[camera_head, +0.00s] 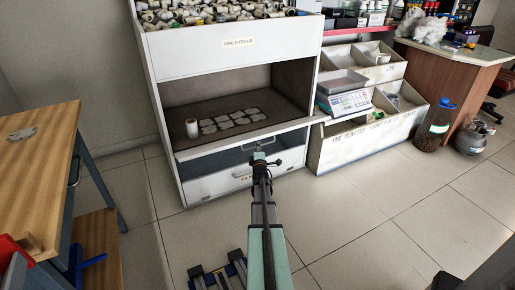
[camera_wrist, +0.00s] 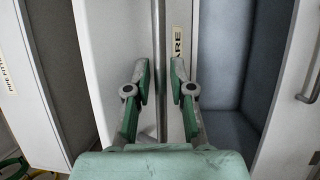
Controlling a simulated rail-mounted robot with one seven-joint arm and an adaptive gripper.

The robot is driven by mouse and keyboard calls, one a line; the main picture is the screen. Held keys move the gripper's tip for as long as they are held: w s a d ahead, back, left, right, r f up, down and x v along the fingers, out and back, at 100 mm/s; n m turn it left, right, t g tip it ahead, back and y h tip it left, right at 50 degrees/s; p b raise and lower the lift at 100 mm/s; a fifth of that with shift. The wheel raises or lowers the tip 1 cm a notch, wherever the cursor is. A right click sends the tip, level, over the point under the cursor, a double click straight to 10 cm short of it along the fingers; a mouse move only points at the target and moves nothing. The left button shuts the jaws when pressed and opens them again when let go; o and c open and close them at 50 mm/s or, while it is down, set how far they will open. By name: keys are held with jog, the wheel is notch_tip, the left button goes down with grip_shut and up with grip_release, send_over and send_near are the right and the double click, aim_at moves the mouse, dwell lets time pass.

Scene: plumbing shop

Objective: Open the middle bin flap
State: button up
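The white bin cabinet (camera_head: 224,60) has a closed upper panel, an open middle bay and a lower front panel. A pale ledge or panel edge (camera_head: 300,126) runs across the front below the middle bay; I cannot tell how far the middle flap is swung. My gripper (camera_head: 259,158) is at the front of this edge, in the middle of the cabinet's width. A narrow pale strip (camera_wrist: 178,30) with a partly hidden label ending "ARE" lies behind the right finger.
The lower panel (camera_head: 208,188) has a handle, also seen in the wrist view (camera_wrist: 309,85). A wooden table (camera_head: 40,150) stands left; bins with a scale (camera_head: 350,103) stand right. Floor in front is mostly clear.

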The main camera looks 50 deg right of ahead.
jog(key=shift+w, duration=0.1)
grip_shut()
jog(key=shift+w+d+r, duration=0.15)
jog(key=shift+w+r, duration=0.05)
jog(key=shift+r, duration=0.4)
jog(key=shift+w+d+r, duration=0.1)
jog(key=shift+w+r, duration=0.05)
jog(key=shift+r, duration=0.4)
grip_release()
jog(key=shift+s+a, duration=0.1)
jog(key=v, duration=1.1)
jog(key=shift+s+a, duration=0.25)
jog(key=shift+s, duration=0.05)
